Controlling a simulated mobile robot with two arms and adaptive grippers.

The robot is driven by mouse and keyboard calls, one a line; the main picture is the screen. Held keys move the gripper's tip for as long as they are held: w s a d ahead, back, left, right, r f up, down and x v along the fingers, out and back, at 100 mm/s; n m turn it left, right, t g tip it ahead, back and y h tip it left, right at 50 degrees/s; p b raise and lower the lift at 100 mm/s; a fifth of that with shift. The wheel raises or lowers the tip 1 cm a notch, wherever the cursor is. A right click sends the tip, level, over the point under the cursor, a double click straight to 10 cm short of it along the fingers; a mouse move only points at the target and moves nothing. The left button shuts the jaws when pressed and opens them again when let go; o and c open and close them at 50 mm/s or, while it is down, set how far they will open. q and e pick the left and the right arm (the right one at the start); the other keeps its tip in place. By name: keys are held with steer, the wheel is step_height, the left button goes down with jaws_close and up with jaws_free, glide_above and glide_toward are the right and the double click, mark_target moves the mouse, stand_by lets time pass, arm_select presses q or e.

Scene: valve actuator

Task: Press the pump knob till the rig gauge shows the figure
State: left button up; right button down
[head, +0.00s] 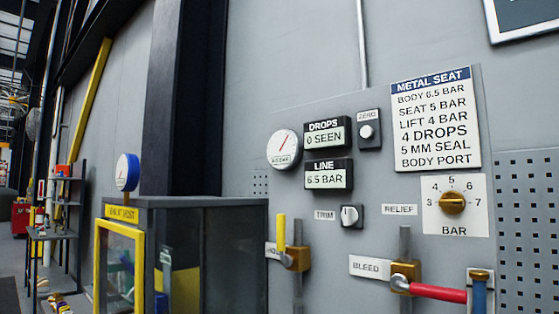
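A round white gauge (283,149) with a red needle is on the grey wall panel; its small readout seems to show 6.5 BAR. The LINE display (328,174) reads 6.5 BAR and the DROPS display (324,134) reads 0 SEEN. No knob in view is labelled pump. A white sign (436,121) headed METAL SEAT lists BODY 6.5 BAR, SEAT 5 BAR, LIFT 4 BAR, 4 DROPS. A brass relief dial (453,202) sits on a BAR scale numbered 3 to 7. Neither of my grippers is in view.
A white ZERO button (367,131) and a TRIM knob (350,215) are on the panel. A yellow lever (281,232) stands upright; a red BLEED lever (438,292) lies nearly level. A blue gauge (127,172) tops a grey cabinet (187,203) at left.

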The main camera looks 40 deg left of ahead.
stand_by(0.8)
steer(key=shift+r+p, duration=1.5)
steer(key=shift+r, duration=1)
